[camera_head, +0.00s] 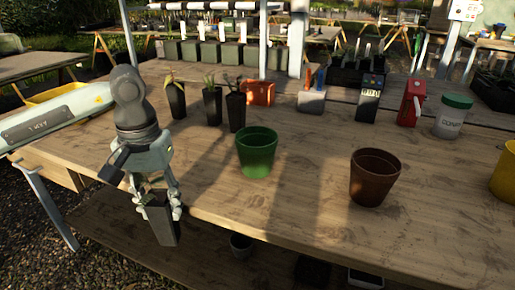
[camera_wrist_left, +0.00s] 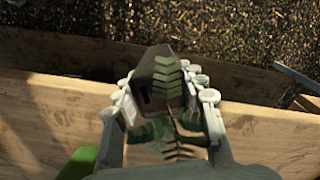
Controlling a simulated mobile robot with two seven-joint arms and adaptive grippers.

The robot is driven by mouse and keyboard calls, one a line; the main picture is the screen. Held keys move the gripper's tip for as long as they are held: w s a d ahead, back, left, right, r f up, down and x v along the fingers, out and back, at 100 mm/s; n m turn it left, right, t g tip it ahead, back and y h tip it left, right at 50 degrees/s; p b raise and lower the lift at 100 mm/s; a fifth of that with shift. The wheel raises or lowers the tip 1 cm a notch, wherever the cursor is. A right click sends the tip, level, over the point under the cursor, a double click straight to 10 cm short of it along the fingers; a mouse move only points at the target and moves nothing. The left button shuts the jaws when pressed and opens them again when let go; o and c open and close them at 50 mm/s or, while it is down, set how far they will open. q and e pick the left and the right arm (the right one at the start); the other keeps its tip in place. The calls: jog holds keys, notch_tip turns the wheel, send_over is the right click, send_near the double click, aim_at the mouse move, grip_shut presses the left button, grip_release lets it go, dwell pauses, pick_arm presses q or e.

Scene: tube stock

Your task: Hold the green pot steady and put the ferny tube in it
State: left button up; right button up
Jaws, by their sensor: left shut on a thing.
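My left gripper (camera_head: 160,200) is shut on a dark square tube (camera_head: 163,224), which hangs slightly tilted at the table's front edge. In the left wrist view the fingers (camera_wrist_left: 165,100) grip the tube (camera_wrist_left: 152,85) from both sides, and green, fern-like leaves (camera_wrist_left: 172,85) show along it. The green pot (camera_head: 256,158) stands upright on the table, right of the gripper and apart from it. A green patch at the lower left of the wrist view (camera_wrist_left: 78,164) looks like part of this pot. The pot's inside bottom is hidden. My right gripper is not in view.
Several dark planted tubes (camera_head: 212,106) stand behind the gripper. A brown pot (camera_head: 374,180) stands to the right. The table between the pots is clear.

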pick_arm(q)
jog(key=shift+r, duration=0.3)
